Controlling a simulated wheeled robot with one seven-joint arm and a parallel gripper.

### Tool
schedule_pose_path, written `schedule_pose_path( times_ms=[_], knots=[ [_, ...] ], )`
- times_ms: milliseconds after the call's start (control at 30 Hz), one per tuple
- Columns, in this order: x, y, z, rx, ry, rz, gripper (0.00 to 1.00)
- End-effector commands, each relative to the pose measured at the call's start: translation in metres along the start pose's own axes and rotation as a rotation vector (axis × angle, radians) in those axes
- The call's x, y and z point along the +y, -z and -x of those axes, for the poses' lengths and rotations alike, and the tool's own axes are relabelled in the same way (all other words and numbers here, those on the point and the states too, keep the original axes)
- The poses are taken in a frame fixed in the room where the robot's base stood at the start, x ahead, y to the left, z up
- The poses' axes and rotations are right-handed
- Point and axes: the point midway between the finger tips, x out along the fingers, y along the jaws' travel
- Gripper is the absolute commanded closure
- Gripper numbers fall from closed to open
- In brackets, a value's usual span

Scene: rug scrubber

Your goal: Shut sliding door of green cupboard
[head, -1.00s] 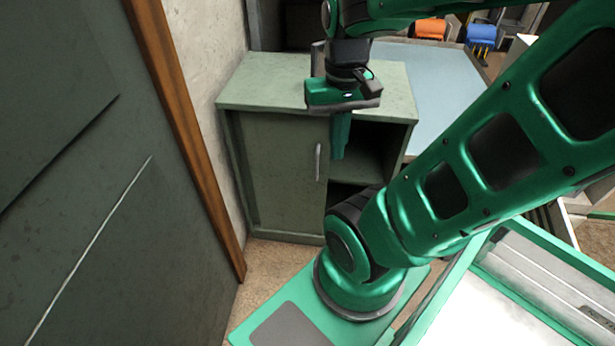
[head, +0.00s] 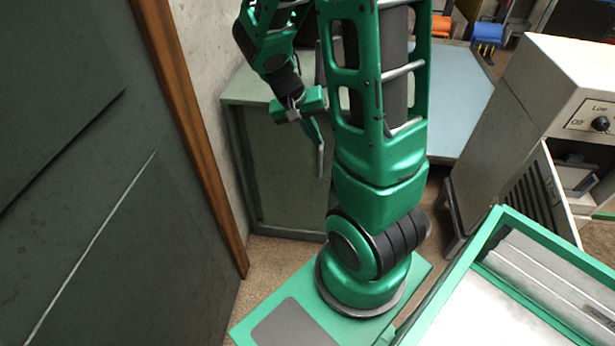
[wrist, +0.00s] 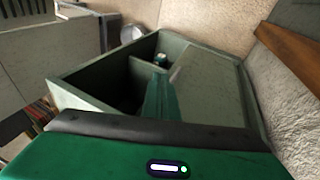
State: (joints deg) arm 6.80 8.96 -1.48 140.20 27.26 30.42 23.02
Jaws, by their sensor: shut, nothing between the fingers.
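The green cupboard (head: 245,93) stands against the wall in the head view. Its sliding door (head: 280,170) covers the left part of the front, with a vertical metal handle (head: 321,160) near the door's right edge. My arm hides the right part there. In the wrist view, the cupboard (wrist: 75,98) shows its dark open side at left and the door (wrist: 208,85) at right. My gripper (head: 317,132) is shut and empty, its fingers pointing down close to the handle. Its fingers (wrist: 160,100) show by the door's edge in the wrist view; contact cannot be told.
A dark green panel with a wooden edge (head: 190,130) stands at left, close to the cupboard. A blue-grey table (head: 455,110) is behind at right. A pale machine with a knob (head: 560,90) stands at far right.

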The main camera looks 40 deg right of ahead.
Motion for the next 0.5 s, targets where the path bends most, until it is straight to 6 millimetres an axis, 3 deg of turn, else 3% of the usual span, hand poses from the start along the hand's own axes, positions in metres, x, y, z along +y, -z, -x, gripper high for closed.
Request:
schedule_pose_path(
  times_ms=[300, 500],
  knots=[
    [-0.076, 0.022, -0.074, 0.133, -0.082, -0.008, 1.00],
    [-0.119, 0.019, -0.116, 0.206, -0.089, 0.000, 1.00]
  ],
)
